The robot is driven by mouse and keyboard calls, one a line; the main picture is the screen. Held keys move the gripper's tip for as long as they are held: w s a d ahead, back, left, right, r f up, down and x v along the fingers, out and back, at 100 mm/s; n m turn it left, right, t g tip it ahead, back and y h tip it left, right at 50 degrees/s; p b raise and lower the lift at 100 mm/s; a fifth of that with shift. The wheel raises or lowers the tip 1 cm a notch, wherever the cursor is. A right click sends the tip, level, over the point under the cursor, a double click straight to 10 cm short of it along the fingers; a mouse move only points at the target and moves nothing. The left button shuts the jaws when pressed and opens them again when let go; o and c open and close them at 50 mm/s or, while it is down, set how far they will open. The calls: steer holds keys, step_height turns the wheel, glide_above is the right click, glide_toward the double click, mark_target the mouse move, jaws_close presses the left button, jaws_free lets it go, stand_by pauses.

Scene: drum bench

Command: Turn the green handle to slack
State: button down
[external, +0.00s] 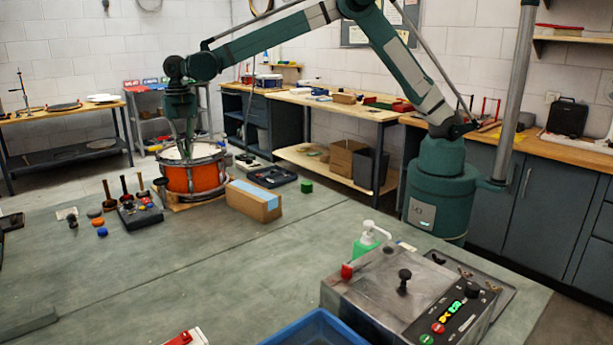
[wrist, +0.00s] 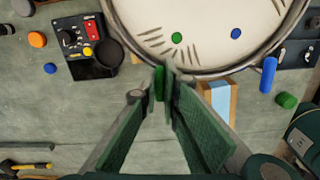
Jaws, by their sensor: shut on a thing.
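An orange drum (external: 190,180) with a white head and metal rim stands on the bench. Its head (wrist: 205,15) fills the top of the wrist view and carries a green dot (wrist: 177,38) and a blue dot (wrist: 236,33). My gripper (wrist: 165,84) is shut on the green handle (wrist: 159,82) at the drum's near rim. The fingers hide much of the handle, and I cannot tell its angle. In the external view my gripper (external: 188,148) points down at the drum, and the handle cannot be made out there. A blue handle (wrist: 268,75) shows at the rim to the right.
A control box (external: 140,216) and several mallets stand left of the drum. A blue-topped carton (external: 254,202) stands close on its right, with a green block (external: 306,186) beyond. A metal machine (external: 400,295), a green bottle (external: 366,245) and a blue bin (external: 318,330) are nearer. The middle bench is clear.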

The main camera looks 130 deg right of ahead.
stand_by(0.4)
steer(key=c, duration=2.6)
jaws_free()
steer(key=shift+o, duration=0.2)
steer(key=shift+r, duration=0.15)
step_height(320, 180, up, 12)
